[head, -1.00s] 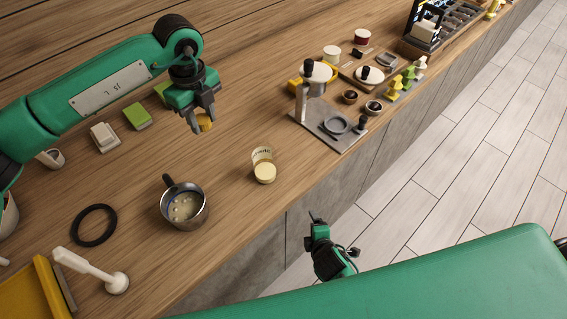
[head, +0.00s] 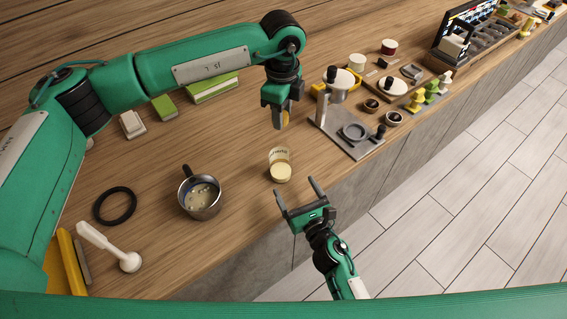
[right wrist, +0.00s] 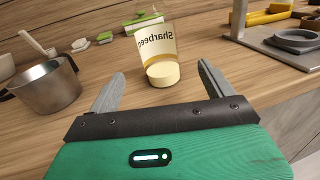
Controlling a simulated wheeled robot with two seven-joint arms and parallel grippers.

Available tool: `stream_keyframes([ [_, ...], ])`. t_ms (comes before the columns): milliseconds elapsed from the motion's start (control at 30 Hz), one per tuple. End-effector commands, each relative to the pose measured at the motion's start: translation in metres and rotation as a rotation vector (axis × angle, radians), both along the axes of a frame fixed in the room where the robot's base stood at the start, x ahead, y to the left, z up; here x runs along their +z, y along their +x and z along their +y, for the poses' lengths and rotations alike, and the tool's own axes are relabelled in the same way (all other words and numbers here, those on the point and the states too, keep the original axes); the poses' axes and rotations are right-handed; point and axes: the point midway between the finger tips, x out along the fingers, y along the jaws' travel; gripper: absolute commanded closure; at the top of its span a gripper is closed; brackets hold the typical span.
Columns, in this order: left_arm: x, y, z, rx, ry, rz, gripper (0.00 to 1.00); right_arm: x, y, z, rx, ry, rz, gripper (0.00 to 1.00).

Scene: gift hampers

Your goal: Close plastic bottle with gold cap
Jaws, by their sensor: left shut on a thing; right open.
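The clear plastic bottle (head: 280,158) stands open on the table near its front edge, with printed lettering on its wall and a cream-coloured layer at its bottom. It also shows in the right wrist view (right wrist: 157,47), where the lettering reads mirrored. My left gripper (head: 282,118) is shut on the gold cap (head: 279,120) and holds it above the table, beyond the bottle in the picture. My right gripper (head: 297,190) is open at the table's front edge. In the right wrist view its fingers (right wrist: 160,72) point toward the bottle, one on each side, short of it.
A metal pot (head: 201,199) stands left of the bottle, near a black ring (head: 114,206) and a white pestle-like tool (head: 110,248). A grey press stand (head: 348,130) is to the right. Bare wood surrounds the bottle.

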Motion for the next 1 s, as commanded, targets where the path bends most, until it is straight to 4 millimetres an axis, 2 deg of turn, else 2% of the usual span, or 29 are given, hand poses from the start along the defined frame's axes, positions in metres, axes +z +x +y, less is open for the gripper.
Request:
stream_keyframes([
  [367,0.0,0.0,0.0,0.002,0.0,0.0,0.86,0.0,0.0,0.002,0.007,-0.015,-0.009,0.16],
  [533,0.0,0.0,0.0,0.002,0.0,0.0,0.86,0.0,0.008,0.005,0.008,-0.014,-0.009,0.16],
  [667,0.0,0.0,0.0,0.002,0.0,0.0,0.86,0.001,0.024,0.012,0.007,-0.015,-0.011,0.16],
  [1000,0.0,0.0,0.0,0.002,0.0,0.0,0.86,0.001,0.079,0.035,0.006,-0.013,-0.009,0.16],
])
